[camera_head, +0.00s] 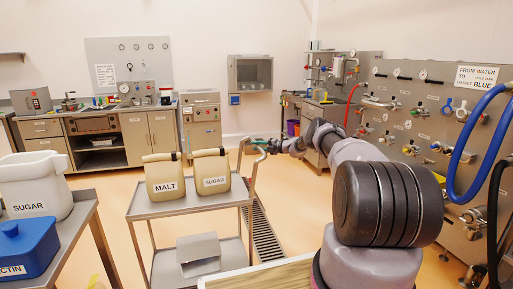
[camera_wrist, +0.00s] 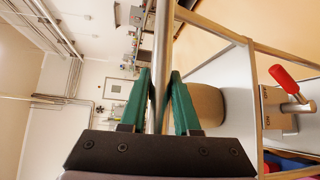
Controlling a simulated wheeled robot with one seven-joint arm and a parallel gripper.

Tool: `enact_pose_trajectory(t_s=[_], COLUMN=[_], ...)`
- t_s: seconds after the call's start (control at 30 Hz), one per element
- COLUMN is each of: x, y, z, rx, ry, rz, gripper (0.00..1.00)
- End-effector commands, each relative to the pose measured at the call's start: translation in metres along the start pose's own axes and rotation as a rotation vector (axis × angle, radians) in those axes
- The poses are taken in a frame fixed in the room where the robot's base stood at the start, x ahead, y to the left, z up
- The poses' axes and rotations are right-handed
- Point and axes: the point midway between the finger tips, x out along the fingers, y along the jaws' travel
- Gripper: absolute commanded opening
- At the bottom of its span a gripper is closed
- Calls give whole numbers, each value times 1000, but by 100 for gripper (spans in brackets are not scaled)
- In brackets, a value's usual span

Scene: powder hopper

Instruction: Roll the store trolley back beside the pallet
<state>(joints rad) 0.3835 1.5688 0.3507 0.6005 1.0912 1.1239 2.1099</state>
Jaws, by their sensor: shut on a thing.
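The store trolley (camera_head: 190,208) is a two-shelf metal cart in the middle of the head view. Two tan bags labelled MALT (camera_head: 165,180) and SUGAR (camera_head: 210,174) stand upright on its top shelf, and a grey metal box (camera_head: 199,254) sits on its lower shelf. My gripper (camera_head: 259,142), with green fingers, is at the handle on the trolley's right end. In the wrist view my gripper (camera_wrist: 160,78) is shut around the steel handle bar (camera_wrist: 162,45), one finger on each side. I cannot pick out the pallet for certain; a pale wooden surface (camera_head: 262,275) shows at the bottom edge.
A bench (camera_head: 77,246) with a white SUGAR tub (camera_head: 35,186) and a blue box (camera_head: 25,245) stands close on the trolley's left. A valve panel (camera_head: 425,130) with hoses lines the right. A floor drain grate (camera_head: 264,235) runs beside the trolley. Floor behind the trolley is open.

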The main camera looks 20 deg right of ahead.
Motion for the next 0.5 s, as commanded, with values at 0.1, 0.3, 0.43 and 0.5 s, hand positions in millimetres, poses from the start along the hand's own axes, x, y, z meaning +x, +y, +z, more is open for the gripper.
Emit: enact_pose_trajectory(t_s=[0.1, 0.3, 0.43, 0.5], x=[-4, -5, -5, -4], y=[-2, -3, -2, -2], z=[4, 5, 5, 4], rx=[-2, -3, -3, -3], ry=[-6, -8, -8, -7], rz=[-5, -6, -5, -5], gripper=[0, 0, 59, 59])
